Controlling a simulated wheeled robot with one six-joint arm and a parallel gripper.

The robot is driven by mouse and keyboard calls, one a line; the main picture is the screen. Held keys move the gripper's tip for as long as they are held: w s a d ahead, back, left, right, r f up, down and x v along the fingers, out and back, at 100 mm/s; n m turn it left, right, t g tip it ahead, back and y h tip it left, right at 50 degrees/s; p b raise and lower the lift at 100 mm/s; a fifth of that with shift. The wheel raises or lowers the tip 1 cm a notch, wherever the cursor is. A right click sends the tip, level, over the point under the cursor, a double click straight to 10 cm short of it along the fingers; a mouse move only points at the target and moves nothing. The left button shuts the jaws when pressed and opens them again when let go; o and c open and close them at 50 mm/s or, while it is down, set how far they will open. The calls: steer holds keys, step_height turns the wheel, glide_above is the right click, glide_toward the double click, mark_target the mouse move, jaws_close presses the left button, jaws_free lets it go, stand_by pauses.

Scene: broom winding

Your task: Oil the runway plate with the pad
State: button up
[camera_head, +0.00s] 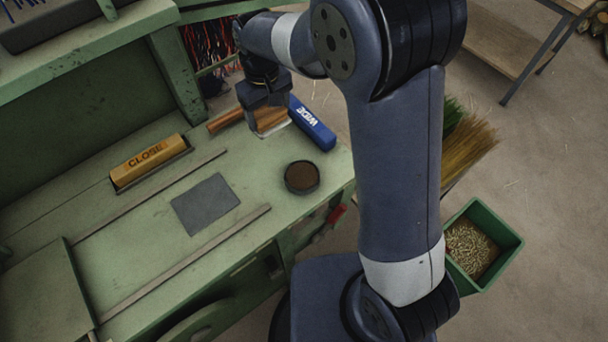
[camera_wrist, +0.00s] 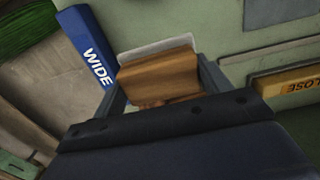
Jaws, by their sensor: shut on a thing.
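My gripper (camera_head: 263,100) is shut on the pad, a brown block with a pale layer along one edge (camera_head: 271,121). In the wrist view the pad (camera_wrist: 158,72) sits between the two fingers. It is over the back right part of the green bench; I cannot tell whether it touches the bench top. The runway plate seems to be the dark grey rectangle (camera_head: 205,203) lying flat between two rails, in front and to the left of my gripper. Part of a dark plate also shows at the top of the wrist view (camera_wrist: 268,10).
A round tin with dark brown contents (camera_head: 302,177) stands right of the plate. A blue WIDE block (camera_head: 312,123) lies beside my gripper, and a yellow CLOSE block (camera_head: 150,160) lies at the left. A green bin of pellets (camera_head: 472,250) stands on the floor.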

stand_by(0.4)
steer(key=s+d+p, duration=0.1)
steer(key=s+d, duration=0.6)
steer(key=s, duration=0.3)
steer(key=shift+d+f+b, duration=0.15)
steer(key=shift+f+b, duration=1)
steer(key=shift+f, duration=0.5)
steer(key=shift+d+f+b, duration=0.15)
steer(key=shift+f+b, duration=0.95)
steer(key=shift+f, duration=0.55)
steer(key=shift+f+b, duration=0.45)
steer(key=shift+f, duration=0.1)
step_height(320, 180, up, 7)
steer(key=p, duration=0.5)
steer(key=shift+p, duration=0.4)
